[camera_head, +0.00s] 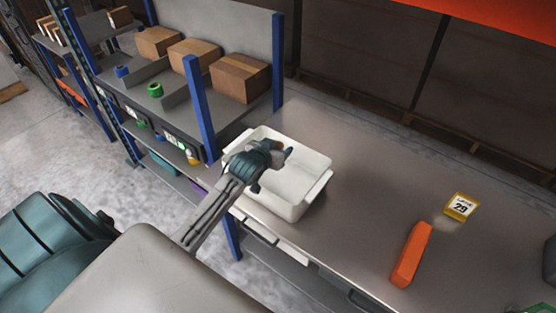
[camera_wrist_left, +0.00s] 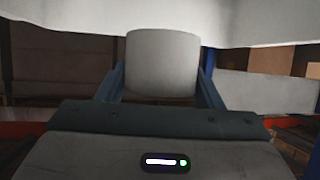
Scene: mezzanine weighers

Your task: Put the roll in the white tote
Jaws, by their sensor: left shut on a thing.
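The white tote (camera_head: 288,208) stands on the metal bench, open at the top. My left gripper (camera_head: 283,154) is above the tote's opening in the head view. In the left wrist view a plain pale grey roll (camera_wrist_left: 162,62) sits between the two fingers, and the gripper is shut on it. In the head view I cannot make out the roll, as the gripper hides it. My right gripper is not in view.
An orange box (camera_head: 411,254) and a yellow sign marked 29 (camera_head: 461,207) are on the bench to the right. A blue-posted shelf (camera_head: 196,105) with cardboard boxes (camera_head: 240,77) and coloured tape rolls stands behind left. The bench between tote and orange box is clear.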

